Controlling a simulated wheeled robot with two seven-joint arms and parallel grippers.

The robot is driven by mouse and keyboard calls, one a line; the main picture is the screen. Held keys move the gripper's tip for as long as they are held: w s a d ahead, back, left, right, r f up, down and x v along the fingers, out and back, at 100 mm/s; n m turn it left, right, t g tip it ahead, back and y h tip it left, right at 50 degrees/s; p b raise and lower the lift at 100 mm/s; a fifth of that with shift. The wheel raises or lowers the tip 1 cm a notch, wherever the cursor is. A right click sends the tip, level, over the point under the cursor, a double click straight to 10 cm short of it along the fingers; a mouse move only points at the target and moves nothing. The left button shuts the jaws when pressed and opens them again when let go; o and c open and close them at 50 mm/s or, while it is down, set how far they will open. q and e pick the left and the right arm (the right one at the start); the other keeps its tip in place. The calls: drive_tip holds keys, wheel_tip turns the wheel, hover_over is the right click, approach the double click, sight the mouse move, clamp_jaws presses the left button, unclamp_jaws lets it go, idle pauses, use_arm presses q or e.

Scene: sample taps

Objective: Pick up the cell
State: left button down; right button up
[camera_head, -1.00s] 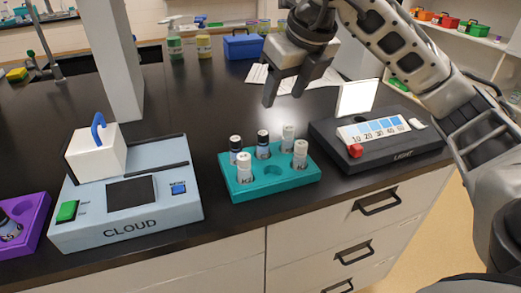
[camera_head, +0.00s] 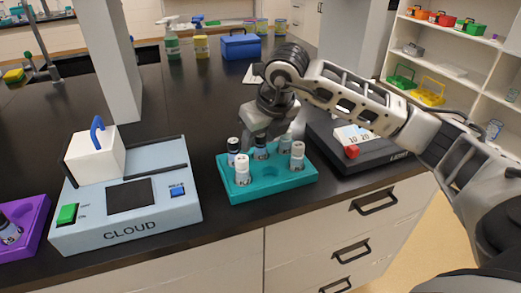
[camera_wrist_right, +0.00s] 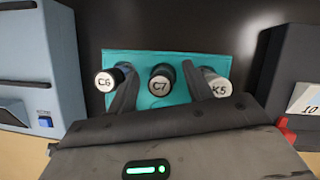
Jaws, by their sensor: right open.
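Several small capped cells stand upright in a teal rack (camera_head: 290,185). The back row has dark-capped C6 (camera_wrist_right: 108,80), dark-capped C7 (camera_wrist_right: 161,82) and white-capped K5 (camera_wrist_right: 216,84). In the head view these are the left back cell (camera_head: 233,152), the middle one (camera_head: 261,152) and the right one (camera_head: 285,142). Two white-capped cells, one left (camera_head: 242,170) and one right (camera_head: 297,157), stand in front. My right gripper (camera_head: 262,132) points down over the back row. In the wrist view its open fingers (camera_wrist_right: 159,68) lie either side of C7; contact cannot be told. My left gripper is out of view.
The pale blue CLOUD device (camera_head: 165,212) stands left of the rack, with a white block (camera_head: 95,157) on it. A dark LIGHT device (camera_head: 375,160) stands close on the right, partly behind my arm. A purple holder (camera_head: 35,215) is far left. Bare counter lies before the rack.

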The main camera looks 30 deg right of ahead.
drive_tip(key=c, duration=0.9)
drive_tip(key=shift+c, duration=0.2)
drive_tip(key=shift+r, duration=0.15)
